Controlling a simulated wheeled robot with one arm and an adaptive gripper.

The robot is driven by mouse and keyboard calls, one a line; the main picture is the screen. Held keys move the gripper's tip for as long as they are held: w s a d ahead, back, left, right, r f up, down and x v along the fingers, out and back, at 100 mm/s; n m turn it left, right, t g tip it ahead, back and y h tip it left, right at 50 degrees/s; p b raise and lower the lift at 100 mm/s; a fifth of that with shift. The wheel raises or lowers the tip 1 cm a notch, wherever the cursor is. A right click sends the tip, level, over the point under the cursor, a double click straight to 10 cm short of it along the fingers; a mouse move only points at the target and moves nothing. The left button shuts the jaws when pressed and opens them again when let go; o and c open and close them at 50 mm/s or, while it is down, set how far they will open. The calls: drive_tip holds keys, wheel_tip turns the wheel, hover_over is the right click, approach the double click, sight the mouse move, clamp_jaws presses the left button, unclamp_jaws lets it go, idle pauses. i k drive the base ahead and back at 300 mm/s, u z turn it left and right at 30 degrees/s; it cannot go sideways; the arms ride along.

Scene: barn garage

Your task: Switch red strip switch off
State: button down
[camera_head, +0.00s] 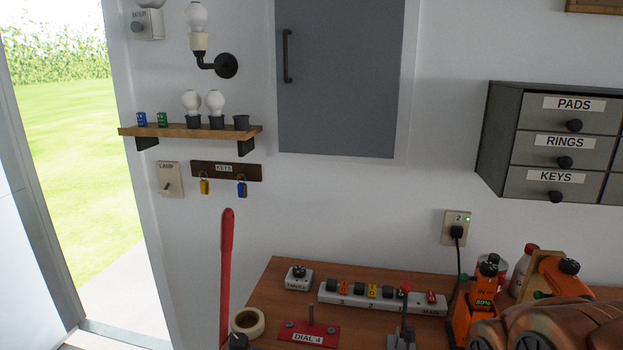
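A pale power strip (384,302) lies on the wooden workbench (268,298), labelled 3, 2 and MAIN from left to right. A red switch (432,298) sits at its right end above the MAIN label. Orange and yellow switches and black plugs or sockets show further left on it. I cannot tell the red switch's position at this size. A grey post with a red knob (405,286) stands in front of the strip and hides part of it. My gripper is not in view.
Around the strip are a small white timer box (299,278), a red DIAL 4 plate (308,333), a tape roll (247,322) and orange tools (478,311). A brown rounded object (540,328) fills the lower right. A red handle (227,270) rises at the bench's left edge.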

sight(430, 295)
drive_tip(key=k, duration=1.35)
drive_tip(key=u, duration=0.8)
drive_tip(key=i, duration=1.75)
drive_tip(key=z, duration=1)
